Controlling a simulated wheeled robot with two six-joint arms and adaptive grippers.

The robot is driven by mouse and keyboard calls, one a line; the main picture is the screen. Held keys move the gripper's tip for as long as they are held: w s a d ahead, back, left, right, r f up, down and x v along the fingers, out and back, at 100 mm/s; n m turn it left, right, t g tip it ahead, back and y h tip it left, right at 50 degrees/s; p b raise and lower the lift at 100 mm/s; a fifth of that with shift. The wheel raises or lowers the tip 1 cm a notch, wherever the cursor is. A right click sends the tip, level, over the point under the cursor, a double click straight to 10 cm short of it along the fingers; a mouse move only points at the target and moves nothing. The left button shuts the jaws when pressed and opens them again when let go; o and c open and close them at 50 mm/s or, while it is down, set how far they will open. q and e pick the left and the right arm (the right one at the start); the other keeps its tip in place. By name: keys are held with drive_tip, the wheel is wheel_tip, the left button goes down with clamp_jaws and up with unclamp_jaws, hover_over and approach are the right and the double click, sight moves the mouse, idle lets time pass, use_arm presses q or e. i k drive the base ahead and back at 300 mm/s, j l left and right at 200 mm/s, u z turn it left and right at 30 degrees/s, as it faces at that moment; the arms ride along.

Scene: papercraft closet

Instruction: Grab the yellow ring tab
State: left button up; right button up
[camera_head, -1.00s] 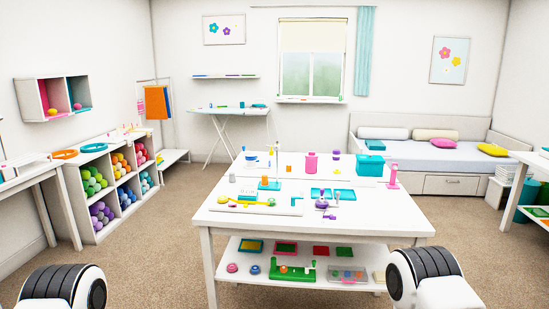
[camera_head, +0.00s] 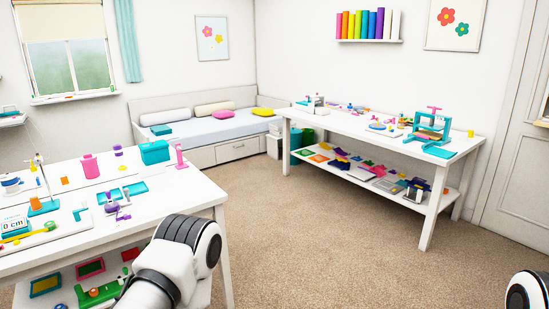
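I cannot make out the yellow ring tab for certain. A small yellow piece (camera_head: 470,132) stands at the right end of the long white table (camera_head: 383,134), too small to tell its shape. Another thin yellow piece (camera_head: 17,225) lies on the near white table (camera_head: 160,207) at the left, by a display reading 0 cm. Neither gripper is in view. Only white and black links of my arms show, one in front of the near table and one at the bottom right corner.
A teal press-like frame (camera_head: 431,132) stands on the long table near its right end. The table's lower shelf (camera_head: 395,188) holds several coloured sheets and a dark device. A daybed (camera_head: 215,134) is against the back wall. Carpet (camera_head: 320,245) between the tables is clear.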

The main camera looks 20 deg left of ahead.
sight(33, 168)
drive_tip(key=j, duration=1.15)
drive_tip(key=k+j, duration=0.1)
drive_tip(key=j, duration=2.15)
drive_tip(key=k+j+z, duration=0.1)
drive_tip(key=j, duration=1)
drive_tip(key=k+j, duration=0.1)
drive_tip(key=j, duration=1.05)
